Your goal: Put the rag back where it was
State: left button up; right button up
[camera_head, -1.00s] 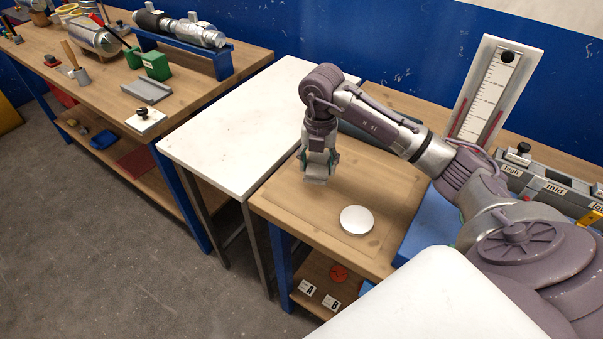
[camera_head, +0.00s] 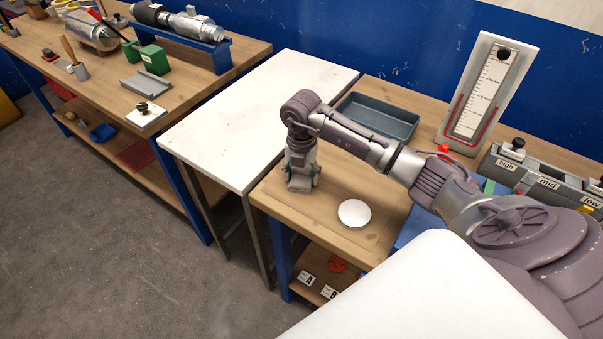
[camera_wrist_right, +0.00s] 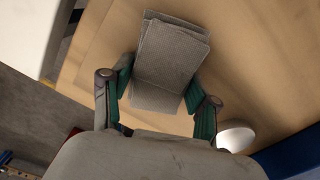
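The grey folded rag (camera_wrist_right: 168,58) lies between the fingers of my right gripper (camera_wrist_right: 160,95) in the right wrist view. The green-padded fingers press on its two sides. In the head view the right gripper (camera_head: 301,180) is over the left part of the small wooden bench (camera_head: 330,225), near its border with the white table. Only a little of the rag shows under it there. Whether the rag touches the bench top I cannot tell. My left gripper is out of view.
A round white disc (camera_head: 354,213) lies right of the gripper. A grey tray (camera_head: 378,119) stands behind the arm. The white table (camera_head: 255,120) adjoins on the left and is bare. A gauge board (camera_head: 483,95) stands at the back right.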

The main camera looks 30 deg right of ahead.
aim_at(302, 175)
jog(key=o, duration=0.5)
jog(key=shift+c, duration=0.2)
jog(key=shift+r, duration=0.4)
notch_tip(302, 175, up, 12)
jog(key=b, duration=0.3)
jog(key=shift+f, duration=0.25)
